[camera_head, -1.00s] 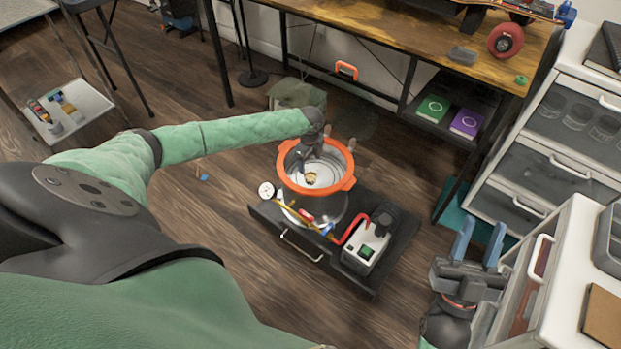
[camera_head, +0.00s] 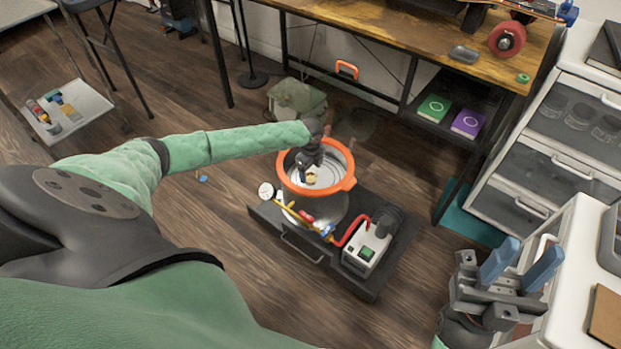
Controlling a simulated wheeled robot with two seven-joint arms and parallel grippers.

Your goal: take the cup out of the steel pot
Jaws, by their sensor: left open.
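The steel pot (camera_head: 336,159) with an orange rim stands upright on a low dark cabinet in the middle of the view. A small pale yellow thing (camera_head: 311,178), which looks like the cup, is inside the pot; its shape is largely hidden by my gripper. My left gripper (camera_head: 310,171) reaches down into the pot from above, with its fingers open at or just over the cup. I cannot tell whether they touch it. My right gripper (camera_head: 522,262) is open and empty at the lower right, near the white drawer unit, well away from the pot.
On the dark cabinet (camera_head: 388,262), a gauge (camera_head: 266,191) with hoses and a boxy device (camera_head: 364,251) sit close to the pot. A wooden workbench (camera_head: 400,31) stands behind. White drawers (camera_head: 545,178) are at the right. Open floor lies left of the cabinet.

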